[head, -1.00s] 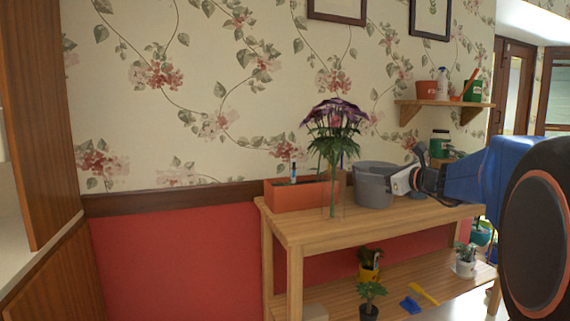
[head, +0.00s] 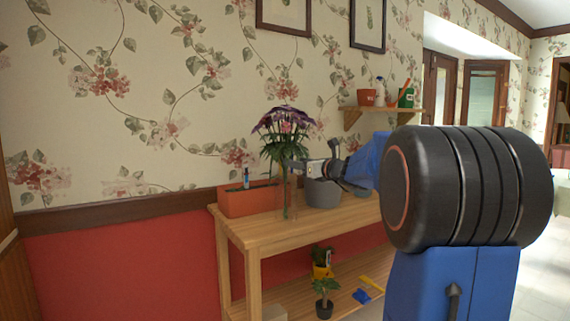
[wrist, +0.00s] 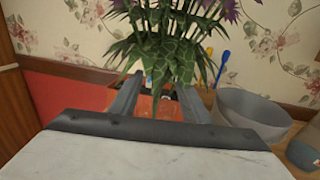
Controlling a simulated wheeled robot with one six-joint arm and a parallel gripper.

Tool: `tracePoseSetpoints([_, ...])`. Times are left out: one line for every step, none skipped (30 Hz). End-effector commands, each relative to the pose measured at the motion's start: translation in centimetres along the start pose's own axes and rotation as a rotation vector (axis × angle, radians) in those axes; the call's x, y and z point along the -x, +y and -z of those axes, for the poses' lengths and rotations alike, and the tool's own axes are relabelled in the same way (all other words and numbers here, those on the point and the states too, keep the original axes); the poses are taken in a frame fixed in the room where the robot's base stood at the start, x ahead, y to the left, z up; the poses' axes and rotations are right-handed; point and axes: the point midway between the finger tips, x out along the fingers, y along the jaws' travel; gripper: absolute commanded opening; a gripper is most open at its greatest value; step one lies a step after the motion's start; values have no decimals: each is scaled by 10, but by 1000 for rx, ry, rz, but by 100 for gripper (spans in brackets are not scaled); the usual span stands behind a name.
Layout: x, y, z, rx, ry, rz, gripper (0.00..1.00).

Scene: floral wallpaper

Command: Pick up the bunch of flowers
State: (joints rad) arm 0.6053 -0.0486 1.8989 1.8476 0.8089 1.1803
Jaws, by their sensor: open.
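The bunch of flowers (head: 283,122) has purple blooms over green leaves. It stands upright, its stems seeming to be in a clear glass vase (head: 287,203) at the front of the wooden table. My gripper (head: 293,164) is at the stems, just below the leaves, coming from the right. In the wrist view, the fingers (wrist: 158,95) are apart, and the flowers (wrist: 170,50) rise just beyond and above the gap between them. The stems are mostly hidden there, so I cannot tell whether they are between the fingers.
An orange planter box (head: 248,199) stands behind and left of the vase. A grey pot (head: 323,193) stands close on the right. The wooden table (head: 265,232) has a lower shelf with a small potted plant (head: 324,297). A wall shelf (head: 385,110) holds pots.

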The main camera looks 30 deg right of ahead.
Motion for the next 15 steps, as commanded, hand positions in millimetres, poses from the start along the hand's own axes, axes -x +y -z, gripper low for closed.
tracePoseSetpoints([-6,0,0,0,0,-1,43])
tracePoseSetpoints([-8,0,0,0,0,-2,43])
tracePoseSetpoints([-11,0,0,0,0,-2,43])
tracePoseSetpoints([-13,0,0,0,0,-2,43])
tracePoseSetpoints([-14,0,0,0,0,-1,43])
tracePoseSetpoints([-15,0,0,0,0,-1,43])
tracePoseSetpoints([-16,0,0,0,0,-1,43])
tracePoseSetpoints([-17,0,0,0,0,-1,43])
tracePoseSetpoints([-19,0,0,0,0,-1,43])
tracePoseSetpoints([-21,0,0,0,0,-1,43])
tracePoseSetpoints([-23,0,-1,0,0,-1,43])
tracePoseSetpoints([-28,0,-1,0,-1,-1,43])
tracePoseSetpoints([-31,0,-2,0,-1,-1,43])
tracePoseSetpoints([-36,0,-2,-1,-1,-2,43])
tracePoseSetpoints([-41,1,-2,-1,0,-3,43])
